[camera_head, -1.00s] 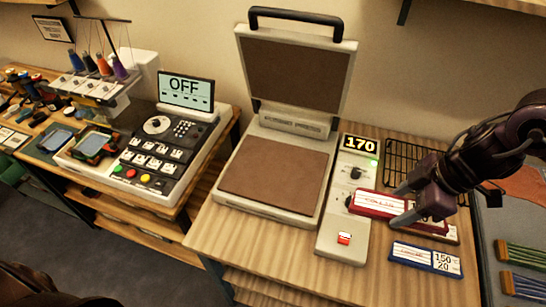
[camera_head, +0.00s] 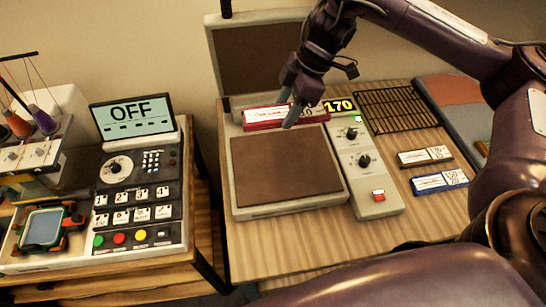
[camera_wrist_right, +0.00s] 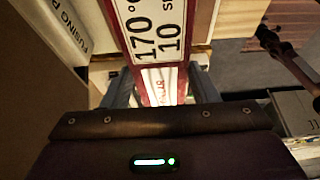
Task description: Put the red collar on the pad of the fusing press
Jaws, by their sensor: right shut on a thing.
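The red collar (camera_head: 262,118) is a flat red piece with a white label strip. My right gripper (camera_head: 293,112) is shut on it and holds it by the far edge of the pad; any gap between them is hard to judge. The right wrist view shows the red collar (camera_wrist_right: 155,40) between the fingers, with a label reading 170 and 10. The brown pad (camera_head: 285,172) of the fusing press is bare. The press lid (camera_head: 245,60) stands open behind it, partly hidden by my arm. My left gripper is not in view.
The press control panel (camera_head: 375,185) reads 170. A white-labelled piece (camera_head: 424,156) and a blue piece (camera_head: 440,182) lie to its right. A black wire rack (camera_head: 395,108) lies behind them. An embroidery machine (camera_head: 140,195) with an OFF screen stands left.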

